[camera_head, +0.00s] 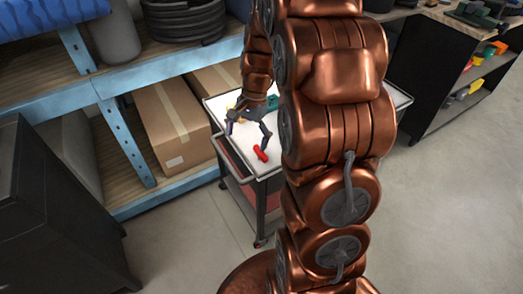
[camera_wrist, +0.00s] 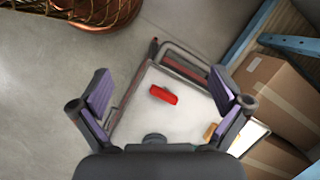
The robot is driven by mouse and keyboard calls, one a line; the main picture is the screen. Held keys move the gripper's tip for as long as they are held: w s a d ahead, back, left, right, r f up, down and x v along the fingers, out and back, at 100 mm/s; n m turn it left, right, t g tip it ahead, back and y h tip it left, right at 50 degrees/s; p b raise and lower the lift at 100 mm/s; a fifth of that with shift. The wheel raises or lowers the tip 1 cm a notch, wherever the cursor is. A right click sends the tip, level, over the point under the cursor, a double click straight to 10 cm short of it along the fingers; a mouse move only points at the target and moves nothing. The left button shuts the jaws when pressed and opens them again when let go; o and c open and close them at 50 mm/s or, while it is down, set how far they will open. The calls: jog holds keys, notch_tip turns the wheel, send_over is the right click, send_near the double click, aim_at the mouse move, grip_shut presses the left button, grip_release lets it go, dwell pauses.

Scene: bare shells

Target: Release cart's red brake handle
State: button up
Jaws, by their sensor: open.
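The cart (camera_head: 246,150) has a pale top with a dark rim and stands in front of the shelf; its top also shows in the wrist view (camera_wrist: 140,115). A red handle-like piece (camera_head: 261,153) shows at the near part of the cart top. In the wrist view the red piece (camera_wrist: 163,95) appears between my fingers, farther from the camera than they are. My gripper (camera_head: 247,136) is open above the cart, pointing down. Its spread fingers (camera_wrist: 160,78) hold nothing. I cannot tell how the red piece is fixed.
An orange item (camera_wrist: 210,131) is on the cart top. A dark cabinet (camera_head: 55,200) stands at left and a dark bench (camera_head: 440,75) at right. Bare floor (camera_head: 440,220) lies at right.

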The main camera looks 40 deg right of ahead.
aim_at(260, 155)
jog(key=w+d+f+m+t+y, duration=0.1)
jog(key=w+d+f+m, duration=0.5)
jog(key=d+f, duration=0.55)
jog(key=shift+m, duration=0.3)
jog(key=shift+w+d+p+x, duration=0.15)
jog(key=shift+p+x, duration=0.25)
jog(key=shift+x, duration=1.15)
jog(key=shift+w+d+p+x, duration=0.1)
jog(key=shift+d+p+x, duration=0.2)
jog(key=shift+x, duration=1.2)
jog(key=shift+a+f, duration=0.1)
jog(key=shift+f, duration=0.05)
jog(key=c, duration=1)
